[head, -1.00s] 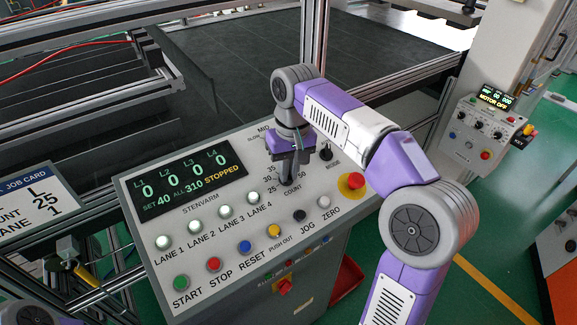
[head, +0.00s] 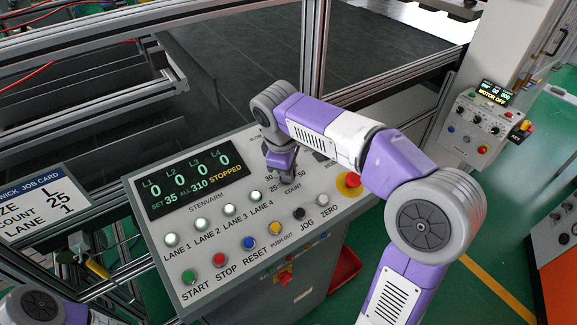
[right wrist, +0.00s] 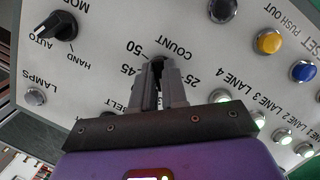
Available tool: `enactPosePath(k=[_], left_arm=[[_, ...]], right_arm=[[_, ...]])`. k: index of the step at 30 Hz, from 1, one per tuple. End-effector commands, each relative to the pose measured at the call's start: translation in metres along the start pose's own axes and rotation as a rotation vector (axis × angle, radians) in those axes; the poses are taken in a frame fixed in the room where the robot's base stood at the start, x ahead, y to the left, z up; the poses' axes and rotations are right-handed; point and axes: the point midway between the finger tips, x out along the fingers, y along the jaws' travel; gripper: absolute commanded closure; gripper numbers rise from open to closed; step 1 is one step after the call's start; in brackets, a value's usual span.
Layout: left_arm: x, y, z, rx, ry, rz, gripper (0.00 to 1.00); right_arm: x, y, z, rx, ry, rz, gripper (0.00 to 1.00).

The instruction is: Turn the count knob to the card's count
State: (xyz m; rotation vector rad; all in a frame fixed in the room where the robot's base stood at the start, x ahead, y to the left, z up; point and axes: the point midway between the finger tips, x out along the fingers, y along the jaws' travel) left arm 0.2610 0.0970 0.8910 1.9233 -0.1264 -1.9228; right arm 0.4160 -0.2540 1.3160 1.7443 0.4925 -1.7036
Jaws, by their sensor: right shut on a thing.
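My right gripper (head: 284,172) points down at the count knob (right wrist: 157,64) on the grey control panel (head: 185,270). In the right wrist view its fingers (right wrist: 160,82) are shut on the knob, which they mostly hide. Numbers such as 25, 45 and 50 ring the knob. The panel display (head: 195,179) reads SET 35, ALL 310, STOPPED, with a 0 for each lane. My left gripper is not in view.
Four lane buttons run along the panel, with green START (head: 191,280), red STOP (head: 219,260) and blue RESET (head: 248,243) below. A red button on a yellow base (head: 350,181) sits right of the knob. A black mode knob (right wrist: 58,25) is close by.

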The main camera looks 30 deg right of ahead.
Motion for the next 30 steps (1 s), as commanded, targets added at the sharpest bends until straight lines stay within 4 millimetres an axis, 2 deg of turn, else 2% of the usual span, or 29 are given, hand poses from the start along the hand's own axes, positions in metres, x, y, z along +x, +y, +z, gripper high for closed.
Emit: enactPosePath(k=[21, 30], left_arm=[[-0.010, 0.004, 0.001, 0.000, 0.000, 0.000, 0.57], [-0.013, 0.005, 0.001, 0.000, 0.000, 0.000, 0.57]], right_arm=[[-0.001, -0.002, 0.000, -0.651, 0.004, 0.189, 1.00], [-0.001, -0.003, 0.001, -0.872, 0.003, 0.251, 1.00]])
